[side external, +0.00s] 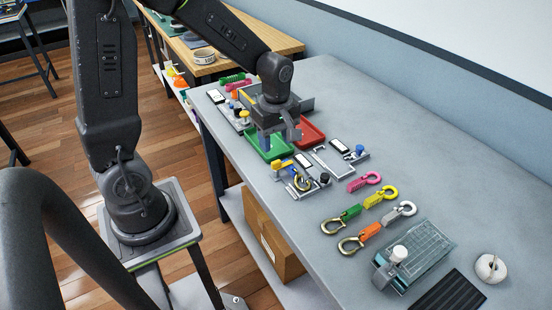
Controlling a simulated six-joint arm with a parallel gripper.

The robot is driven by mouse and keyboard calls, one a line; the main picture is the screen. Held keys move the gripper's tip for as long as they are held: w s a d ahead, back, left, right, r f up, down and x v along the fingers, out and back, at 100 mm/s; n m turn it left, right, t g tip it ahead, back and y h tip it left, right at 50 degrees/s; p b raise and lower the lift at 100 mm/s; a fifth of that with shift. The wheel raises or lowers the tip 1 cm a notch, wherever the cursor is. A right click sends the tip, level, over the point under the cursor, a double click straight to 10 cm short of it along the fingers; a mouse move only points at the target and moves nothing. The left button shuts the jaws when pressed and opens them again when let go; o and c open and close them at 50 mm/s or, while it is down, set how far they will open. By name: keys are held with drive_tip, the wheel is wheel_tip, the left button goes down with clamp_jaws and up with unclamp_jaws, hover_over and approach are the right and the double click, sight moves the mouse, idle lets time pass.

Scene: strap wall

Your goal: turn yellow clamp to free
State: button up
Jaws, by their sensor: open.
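A small yellow bar (283,164) lies on a grey fixture plate (293,183) near the table's front edge, beside a round ring-shaped part. A yellow knob (244,116) stands on another fixture plate farther left. At this size I cannot tell which of them is the yellow clamp, or its turn position. My gripper (280,142) is open and points down over the green and red trays, between the two fixtures. It appears apart from both yellow parts, and its fingertips are small and partly hidden.
A green tray (258,153) and a red tray (317,136) lie beneath my gripper. The table's far right is clear.

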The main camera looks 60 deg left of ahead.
sight(276, 162)
wheel_tip(276, 162, down, 7)
drive_tip(key=shift+r, duration=0.15)
drive_tip(key=c, duration=0.9)
